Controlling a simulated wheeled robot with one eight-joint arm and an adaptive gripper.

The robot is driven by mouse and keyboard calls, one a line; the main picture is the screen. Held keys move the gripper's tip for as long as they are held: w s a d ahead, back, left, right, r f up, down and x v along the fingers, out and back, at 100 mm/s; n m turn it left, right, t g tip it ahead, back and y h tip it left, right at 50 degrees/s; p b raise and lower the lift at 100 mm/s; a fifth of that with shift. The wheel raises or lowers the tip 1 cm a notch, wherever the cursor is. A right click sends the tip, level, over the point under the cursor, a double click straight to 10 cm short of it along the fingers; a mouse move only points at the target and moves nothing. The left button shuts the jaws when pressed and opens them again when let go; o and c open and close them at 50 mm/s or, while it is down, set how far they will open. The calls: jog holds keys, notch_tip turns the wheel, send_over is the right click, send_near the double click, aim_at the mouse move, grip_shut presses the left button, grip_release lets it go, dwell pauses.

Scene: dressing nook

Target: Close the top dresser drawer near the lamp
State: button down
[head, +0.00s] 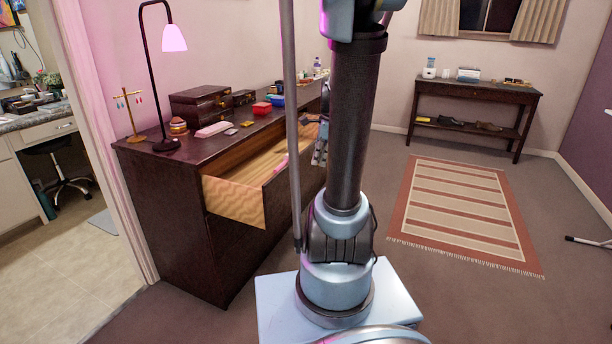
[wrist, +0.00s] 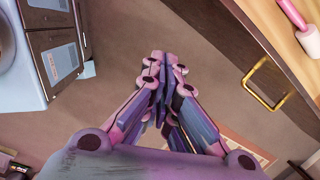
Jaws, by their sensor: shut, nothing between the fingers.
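The dark wood dresser (head: 165,215) stands at the left in the head view. Its top drawer (head: 235,200) is pulled well out, showing a pale wood side and interior. The lamp (head: 174,40), with a glowing pinkish shade, stands on the dresser top near its left end. My gripper (head: 320,150) is partly hidden behind my arm, beside the drawer front. In the wrist view my gripper (wrist: 167,65) is shut and empty. The dark drawer front (wrist: 225,50) with its brass handle (wrist: 248,86) lies to its right, apart from the fingertips.
A pink item (head: 280,166) lies in the drawer. Dark boxes (head: 200,103), a jewellery stand (head: 130,115) and a red container (head: 262,108) are on the dresser. A striped rug (head: 460,210) and a console table (head: 475,92) are at the right. The floor between is clear.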

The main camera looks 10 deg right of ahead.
jog(key=w+d+f+m, duration=0.1)
jog(key=w+d+m, duration=0.2)
jog(key=w+m, duration=0.2)
jog(key=w+a+f, duration=0.3)
jog(key=a+f, duration=0.2)
jog(key=f, duration=0.4)
jog(key=shift+w+a+f, duration=0.25)
jog(key=shift+w+f, duration=0.05)
jog(key=shift+w, duration=0.1)
